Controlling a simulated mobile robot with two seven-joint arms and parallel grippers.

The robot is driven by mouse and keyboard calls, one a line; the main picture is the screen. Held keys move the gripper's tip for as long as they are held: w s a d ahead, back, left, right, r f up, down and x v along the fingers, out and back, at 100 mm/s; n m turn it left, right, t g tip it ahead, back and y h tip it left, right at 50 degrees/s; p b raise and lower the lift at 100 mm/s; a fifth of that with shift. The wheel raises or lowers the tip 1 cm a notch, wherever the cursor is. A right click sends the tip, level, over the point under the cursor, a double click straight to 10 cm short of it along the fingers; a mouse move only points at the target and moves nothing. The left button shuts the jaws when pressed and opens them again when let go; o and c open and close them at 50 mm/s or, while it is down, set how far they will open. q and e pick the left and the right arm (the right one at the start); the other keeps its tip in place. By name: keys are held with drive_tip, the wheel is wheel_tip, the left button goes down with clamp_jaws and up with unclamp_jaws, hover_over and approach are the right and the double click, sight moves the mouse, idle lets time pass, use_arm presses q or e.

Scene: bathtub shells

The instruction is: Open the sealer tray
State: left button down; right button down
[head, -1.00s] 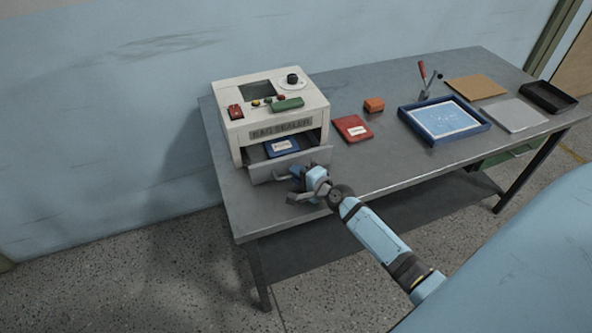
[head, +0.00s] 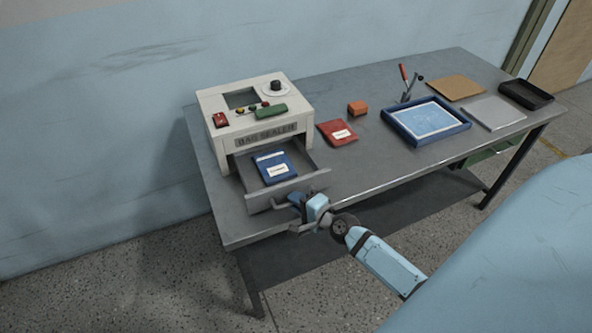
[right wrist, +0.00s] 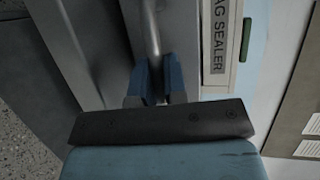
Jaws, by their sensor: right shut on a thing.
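The bag sealer (head: 262,135) is a cream box at the left end of the table, and its label also shows in the right wrist view (right wrist: 216,40). Its grey sealer tray (head: 314,181) is pulled well out of the front. A blue packet with a white label (head: 273,168) lies in the tray. My right gripper (head: 296,203) is at the tray's front, shut on the tray handle. In the right wrist view the blue fingers (right wrist: 158,80) close around the metal handle bar (right wrist: 152,35). My left gripper is not in view.
On the grey table (head: 345,172) lie a red packet (head: 337,133), an orange block (head: 357,108), a blue-framed tray (head: 427,141), a red-handled tool (head: 405,83), a brown sheet (head: 456,88), a light grey sheet (head: 495,113) and a black tray (head: 526,94).

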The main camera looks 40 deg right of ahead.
drive_tip(key=c, duration=1.2)
unclamp_jaws()
drive_tip(key=b+v, duration=0.2)
drive_tip(key=v, duration=1.2)
drive_tip(key=shift+d, duration=0.1)
drive_tip(key=shift+w, duration=0.1)
drive_tip(key=s+a+n+g+p, duration=0.1)
drive_tip(key=a+n+p, duration=0.2)
drive_tip(key=a+n, duration=0.2)
drive_tip(key=s+a+n+g+p, duration=0.2)
drive_tip(key=a+n+p, duration=0.2)
drive_tip(key=a+n, duration=0.2)
drive_tip(key=s+a+n+g+p, duration=0.1)
drive_tip(key=a+n+p, duration=0.3)
drive_tip(key=n, duration=0.5)
drive_tip(key=shift+s+a+r+g+y, duration=0.2)
drive_tip(key=shift+s+a, duration=0.15)
drive_tip(key=shift+a, duration=0.25)
drive_tip(key=shift+s+a+r+g+y, duration=0.1)
drive_tip(key=shift+s+a+r+y, duration=0.15)
drive_tip(key=shift+a, duration=0.35)
